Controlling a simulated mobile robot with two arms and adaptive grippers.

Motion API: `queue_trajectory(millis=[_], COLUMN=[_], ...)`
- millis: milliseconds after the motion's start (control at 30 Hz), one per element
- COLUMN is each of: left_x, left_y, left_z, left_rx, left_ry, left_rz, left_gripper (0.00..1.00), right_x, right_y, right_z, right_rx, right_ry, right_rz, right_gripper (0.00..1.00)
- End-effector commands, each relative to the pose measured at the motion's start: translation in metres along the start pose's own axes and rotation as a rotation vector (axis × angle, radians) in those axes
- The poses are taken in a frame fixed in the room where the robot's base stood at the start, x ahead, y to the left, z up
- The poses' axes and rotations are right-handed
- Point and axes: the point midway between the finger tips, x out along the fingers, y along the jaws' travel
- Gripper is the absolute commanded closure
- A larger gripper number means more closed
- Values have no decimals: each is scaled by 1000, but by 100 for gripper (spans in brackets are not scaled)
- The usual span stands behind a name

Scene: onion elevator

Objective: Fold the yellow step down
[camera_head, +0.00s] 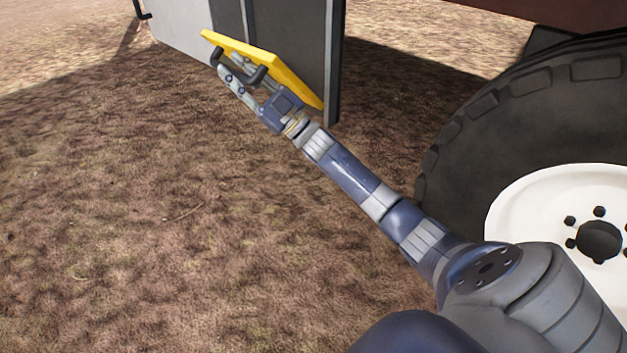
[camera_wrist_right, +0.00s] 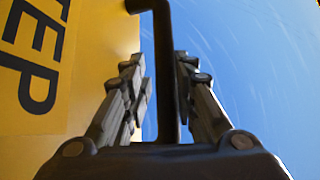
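The yellow step (camera_head: 266,62) is a slanting panel at the lower part of the grey vehicle side, tilted down to the right. In the right wrist view its yellow face (camera_wrist_right: 85,100) fills the left and shows black lettering. A black handle (camera_wrist_right: 165,60) stands out from it. My right gripper (camera_head: 240,78) is at this handle. In the wrist view its two fingers (camera_wrist_right: 163,88) lie on either side of the bar, drawn in close. The right finger seems to touch it; a thin gap shows at the left finger. A firm hold cannot be told. My left gripper is not in view.
A large black tyre (camera_head: 480,125) with a white rim (camera_head: 545,205) stands to the right, close to my right arm. The grey vehicle panel (camera_head: 285,30) is behind the step. Brown ground (camera_head: 130,210) to the left and in front is clear.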

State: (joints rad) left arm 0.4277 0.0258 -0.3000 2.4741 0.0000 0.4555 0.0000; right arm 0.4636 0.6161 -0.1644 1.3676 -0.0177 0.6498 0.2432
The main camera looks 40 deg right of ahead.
Motion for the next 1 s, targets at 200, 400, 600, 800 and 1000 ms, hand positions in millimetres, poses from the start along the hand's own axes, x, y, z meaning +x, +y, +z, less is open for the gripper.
queue_trajectory(millis=[200, 400, 600, 800, 1000], left_x=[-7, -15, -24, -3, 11], left_y=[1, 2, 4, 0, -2], left_z=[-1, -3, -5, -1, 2], left_rx=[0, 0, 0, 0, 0], left_ry=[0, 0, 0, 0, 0], left_rz=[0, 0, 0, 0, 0], left_gripper=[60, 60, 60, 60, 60], right_x=[10, 13, 9, -20, -52], right_y=[44, 82, 122, 106, 90], right_z=[-11, -14, -10, -15, -19], right_rx=[171, 327, 485, 482, 481], right_ry=[4, 3, 3, -9, -10], right_rz=[178, 333, 489, 484, 483], right_gripper=[75, 75, 75, 75, 75])
